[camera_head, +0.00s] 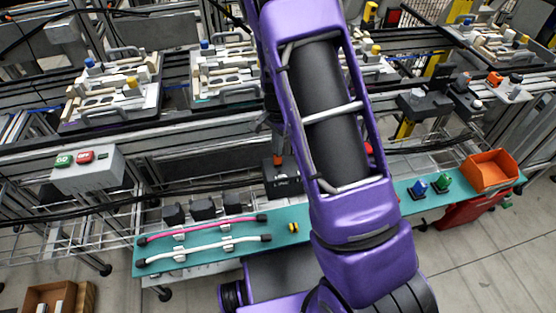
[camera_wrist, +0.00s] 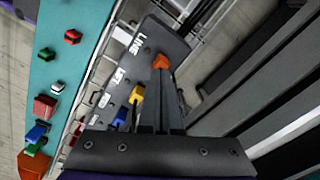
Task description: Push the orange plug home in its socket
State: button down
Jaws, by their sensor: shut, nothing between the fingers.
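The orange plug (camera_wrist: 161,62) stands at a dark panel (camera_wrist: 150,42) that carries the white word LINE. In the head view the plug (camera_head: 278,160) is a small orange spot above the dark panel (camera_head: 283,184). My gripper (camera_wrist: 166,78) is shut and empty, with its fingertips right at the plug's near end; I cannot tell whether they touch it. In the head view my gripper (camera_head: 277,148) is small and partly hidden by my purple arm. The socket is hidden behind the plug, so its seating depth does not show.
A yellow plug (camera_wrist: 137,95) and a blue plug (camera_wrist: 120,118) stand on the panel close beside the orange one. A teal shelf (camera_head: 200,255) holds cables and small connectors, with an orange bin (camera_head: 490,171) at its right end. Fixture pallets (camera_head: 110,90) stand behind.

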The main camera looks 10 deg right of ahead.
jog(key=shift+f+b, duration=0.4)
jog(key=shift+f, duration=0.3)
dwell(0.5)
jog(key=shift+r+p, duration=2.3)
jog(key=shift+r, duration=1.15)
